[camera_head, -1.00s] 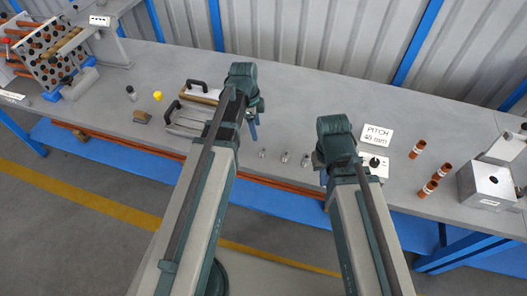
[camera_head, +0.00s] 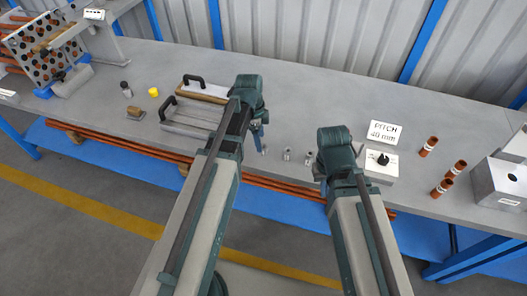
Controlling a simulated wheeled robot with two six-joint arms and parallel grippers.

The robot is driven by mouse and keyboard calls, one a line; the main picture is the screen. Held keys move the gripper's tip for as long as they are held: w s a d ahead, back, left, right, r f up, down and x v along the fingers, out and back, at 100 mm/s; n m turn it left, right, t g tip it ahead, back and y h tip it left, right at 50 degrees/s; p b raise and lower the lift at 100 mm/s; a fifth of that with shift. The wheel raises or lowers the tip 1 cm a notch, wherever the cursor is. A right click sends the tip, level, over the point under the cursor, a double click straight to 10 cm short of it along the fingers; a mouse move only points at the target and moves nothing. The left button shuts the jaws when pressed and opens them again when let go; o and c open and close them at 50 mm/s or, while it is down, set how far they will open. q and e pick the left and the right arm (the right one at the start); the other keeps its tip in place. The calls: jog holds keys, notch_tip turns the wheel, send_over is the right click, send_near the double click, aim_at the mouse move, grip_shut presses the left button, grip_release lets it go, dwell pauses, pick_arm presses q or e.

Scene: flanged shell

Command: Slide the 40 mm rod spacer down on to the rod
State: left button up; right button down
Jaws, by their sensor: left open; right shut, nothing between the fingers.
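Small grey metal cylinders stand in a row near the bench's front edge, one of them (camera_head: 286,154) between my two arms and another (camera_head: 308,157) to its right. I cannot tell for sure whether these are the spacers. My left gripper (camera_head: 259,138) is open, fingers pointing down, close to the left end of that row; its arm partly hides what is there. My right gripper (camera_head: 321,182) is largely hidden behind its own wrist, left of a white block (camera_head: 381,171) with a black knob. It is shut and empty. I cannot make out the rod for certain.
A "PITCH 40 mm" sign (camera_head: 385,131) stands behind the white block. Several orange tubes (camera_head: 429,147) and a metal box (camera_head: 497,183) are at right. Black-handled plates (camera_head: 190,118), a yellow cap (camera_head: 153,92) and a holed tube rack (camera_head: 38,48) are at left. The back middle is clear.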

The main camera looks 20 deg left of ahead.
aim_at(263, 147)
pick_arm(q)
jog(key=f+b, duration=0.2)
jog(key=d+f+b, duration=0.1)
jog(key=f+b, duration=0.1)
jog(key=f, duration=0.1)
jog(key=shift+d, duration=0.15)
jog(key=shift+r, duration=0.15)
grip_shut()
